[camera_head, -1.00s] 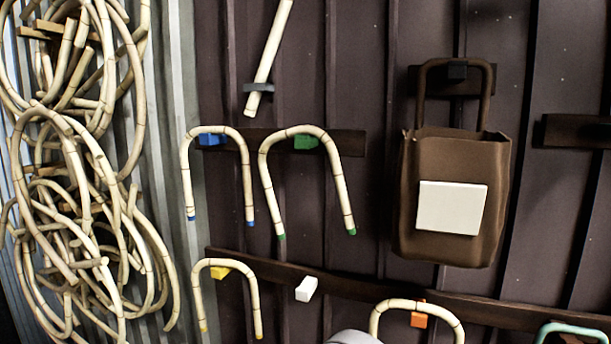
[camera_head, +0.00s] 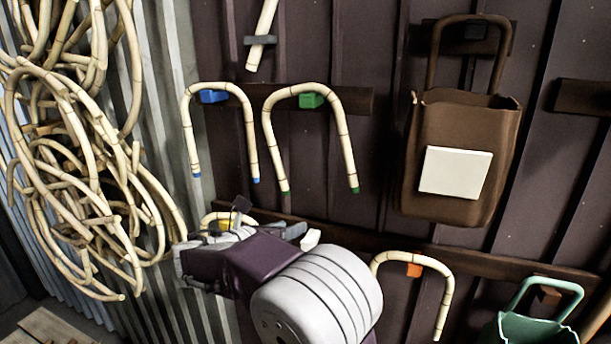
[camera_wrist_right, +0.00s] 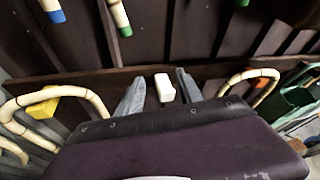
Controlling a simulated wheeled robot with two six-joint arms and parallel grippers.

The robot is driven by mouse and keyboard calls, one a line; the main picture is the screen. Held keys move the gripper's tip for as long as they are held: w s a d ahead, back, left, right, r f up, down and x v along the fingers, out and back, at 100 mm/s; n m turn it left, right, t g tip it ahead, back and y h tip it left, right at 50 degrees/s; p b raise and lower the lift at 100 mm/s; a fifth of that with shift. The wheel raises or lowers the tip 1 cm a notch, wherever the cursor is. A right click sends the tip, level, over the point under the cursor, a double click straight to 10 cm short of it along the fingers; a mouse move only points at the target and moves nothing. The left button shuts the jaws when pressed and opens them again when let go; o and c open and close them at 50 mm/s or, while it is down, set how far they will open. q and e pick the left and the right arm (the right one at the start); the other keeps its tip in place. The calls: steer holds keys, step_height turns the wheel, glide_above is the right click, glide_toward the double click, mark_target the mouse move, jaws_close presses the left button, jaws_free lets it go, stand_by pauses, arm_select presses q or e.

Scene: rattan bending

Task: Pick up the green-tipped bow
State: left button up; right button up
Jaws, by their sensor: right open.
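The green-tipped bow (camera_head: 343,135) is a pale rattan U turned upside down. It hangs over a green peg (camera_head: 312,100) on a dark wooden rail, both green ends hanging free. In the right wrist view one leg of it (camera_wrist_right: 119,15) shows at the top, its bend out of frame. My right gripper (camera_head: 267,222) is below and left of the bow, apart from it. Its two grey fingers (camera_wrist_right: 159,90) are spread and empty, with a white peg (camera_wrist_right: 165,88) on the wall seen between them. My left gripper is not in view.
A blue-tipped bow (camera_head: 247,130) hangs just left. A yellow-peg bow (camera_wrist_right: 90,98) is partly behind my right arm; an orange-peg bow (camera_head: 447,290) hangs lower right. A brown bag (camera_head: 455,120) and green bag (camera_head: 530,328) are at right, rattan coils (camera_head: 75,150) at left.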

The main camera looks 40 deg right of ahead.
steer(key=n+t+h+p, duration=0.1)
steer(key=t+h+p, duration=0.1)
glide_toward(273, 151)
steer(key=s+d+f, duration=0.3)
steer(key=d+f, duration=0.2)
steer(key=shift+n+t, duration=0.3)
steer(key=shift+t, duration=0.4)
steer(key=w+r+p, duration=0.4)
steer(key=r, duration=0.1)
steer(key=shift+w+d, duration=0.15)
steer(key=shift+w, duration=0.1)
steer(key=shift+w+d+f, duration=0.1)
steer(key=shift+d+f, duration=0.1)
steer(key=p+x, duration=0.3)
steer(key=x, duration=0.1)
steer(key=shift+d, duration=0.1)
steer(key=shift+w+d+f, duration=0.2)
steer(key=shift+d+f, duration=0.05)
steer(key=shift+d, duration=0.3)
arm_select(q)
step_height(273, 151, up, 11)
arm_select(e)
steer(key=shift+a+r, duration=0.1)
steer(key=shift+a, duration=0.1)
jaws_close()
